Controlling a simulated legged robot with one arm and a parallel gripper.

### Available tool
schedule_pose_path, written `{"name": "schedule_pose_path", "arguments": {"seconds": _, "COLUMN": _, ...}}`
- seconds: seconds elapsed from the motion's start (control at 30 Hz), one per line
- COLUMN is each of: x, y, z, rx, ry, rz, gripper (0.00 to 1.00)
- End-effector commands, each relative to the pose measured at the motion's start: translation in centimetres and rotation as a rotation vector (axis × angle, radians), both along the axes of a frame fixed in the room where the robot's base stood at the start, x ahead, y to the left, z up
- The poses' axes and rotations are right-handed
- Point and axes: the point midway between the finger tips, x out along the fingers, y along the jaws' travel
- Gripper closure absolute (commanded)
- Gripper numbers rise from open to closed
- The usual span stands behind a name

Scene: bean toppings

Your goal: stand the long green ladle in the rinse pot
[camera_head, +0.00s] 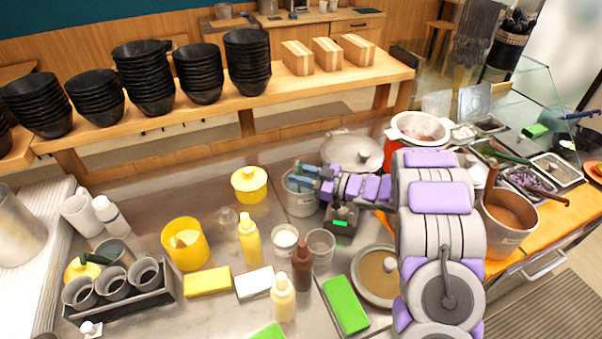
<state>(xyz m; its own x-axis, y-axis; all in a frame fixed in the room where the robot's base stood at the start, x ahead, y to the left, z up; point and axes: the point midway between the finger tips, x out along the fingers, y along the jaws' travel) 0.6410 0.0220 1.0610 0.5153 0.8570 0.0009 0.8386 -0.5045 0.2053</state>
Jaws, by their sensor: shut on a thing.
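My gripper (307,177) is at the metal pot (302,205), with its blue fingers over the rim and opening. It is shut on what looks like the long green ladle; only a small blue-green part shows at the fingers. The ladle's lower end is hidden by the pot and the fingers, so I cannot tell whether it touches the bottom. The pot stands upright on the steel counter, left of my arm, and looks like the rinse pot.
A large lidded pot (352,150) is behind my arm. A small dark box with a green light (341,220) and a glass (320,244) stand in front. Topping trays (527,180) are at right.

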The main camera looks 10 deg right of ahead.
Motion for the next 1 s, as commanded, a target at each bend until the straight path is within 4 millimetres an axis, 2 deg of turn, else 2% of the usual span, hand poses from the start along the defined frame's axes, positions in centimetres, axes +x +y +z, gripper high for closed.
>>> {"name": "schedule_pose_path", "arguments": {"seconds": 0.1, "x": 0.0, "y": 0.0, "z": 0.0, "rx": -0.001, "ry": -0.001, "rz": 0.000, "gripper": 1.00}}
{"name": "schedule_pose_path", "arguments": {"seconds": 0.13, "x": 0.0, "y": 0.0, "z": 0.0, "rx": -0.001, "ry": -0.001, "rz": 0.000, "gripper": 0.67}}
{"name": "schedule_pose_path", "arguments": {"seconds": 0.4, "x": 0.0, "y": 0.0, "z": 0.0, "rx": 0.000, "ry": 0.000, "rz": 0.000, "gripper": 0.41}}
{"name": "schedule_pose_path", "arguments": {"seconds": 0.73, "x": 0.0, "y": 0.0, "z": 0.3, "rx": -0.001, "ry": 0.001, "rz": 0.000, "gripper": 0.40}}
{"name": "schedule_pose_path", "arguments": {"seconds": 1.0, "x": -0.6, "y": 0.2, "z": 2.9, "rx": -0.001, "ry": 0.000, "rz": 0.000, "gripper": 0.40}}
